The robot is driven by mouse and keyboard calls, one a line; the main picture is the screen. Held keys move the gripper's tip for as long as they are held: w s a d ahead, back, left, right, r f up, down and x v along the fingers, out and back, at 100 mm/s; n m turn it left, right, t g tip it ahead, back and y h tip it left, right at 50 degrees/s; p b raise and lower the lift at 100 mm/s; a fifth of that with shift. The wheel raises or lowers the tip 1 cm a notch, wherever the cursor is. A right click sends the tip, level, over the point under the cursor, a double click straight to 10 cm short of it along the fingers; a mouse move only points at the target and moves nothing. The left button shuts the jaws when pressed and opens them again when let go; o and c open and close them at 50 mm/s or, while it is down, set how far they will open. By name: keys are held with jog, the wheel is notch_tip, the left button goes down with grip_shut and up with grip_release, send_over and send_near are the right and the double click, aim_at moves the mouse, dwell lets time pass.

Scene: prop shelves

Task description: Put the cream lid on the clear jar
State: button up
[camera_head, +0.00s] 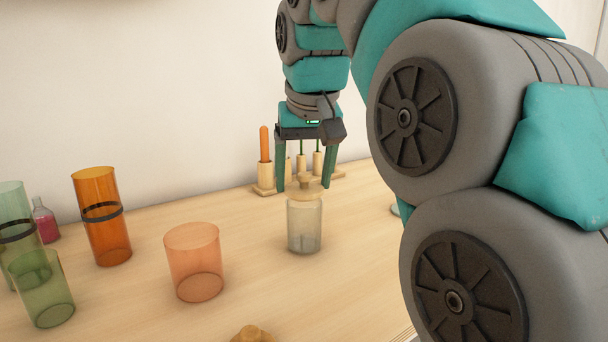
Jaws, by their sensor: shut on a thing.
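The clear jar (304,228) stands upright on the wooden shelf, near the middle of the view. The cream lid (306,194) is at the jar's mouth, with its raised knob upward. My gripper (306,184) points down from above, its two green fingers on either side of the lid, shut on it. I cannot tell from this view whether the lid rests on the rim or hangs just above it.
An orange-pink tumbler (194,262), a tall orange cylinder (102,222), green glasses (42,290) and a pink bottle (46,222) stand to the left. A wooden candle holder (265,178) is behind my gripper. A wooden knob (252,335) shows at the front edge.

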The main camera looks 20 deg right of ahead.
jog(key=shift+f, duration=0.7)
dwell(2.0)
jog(key=o, duration=1.2)
jog(key=shift+r, duration=0.1)
jog(key=shift+v, duration=2.3)
jog(key=shift+s+r, duration=0.1)
jog(key=shift+s, duration=1)
jog(key=s, duration=0.6)
jog(key=s+a, duration=0.1)
jog(key=s, duration=0.3)
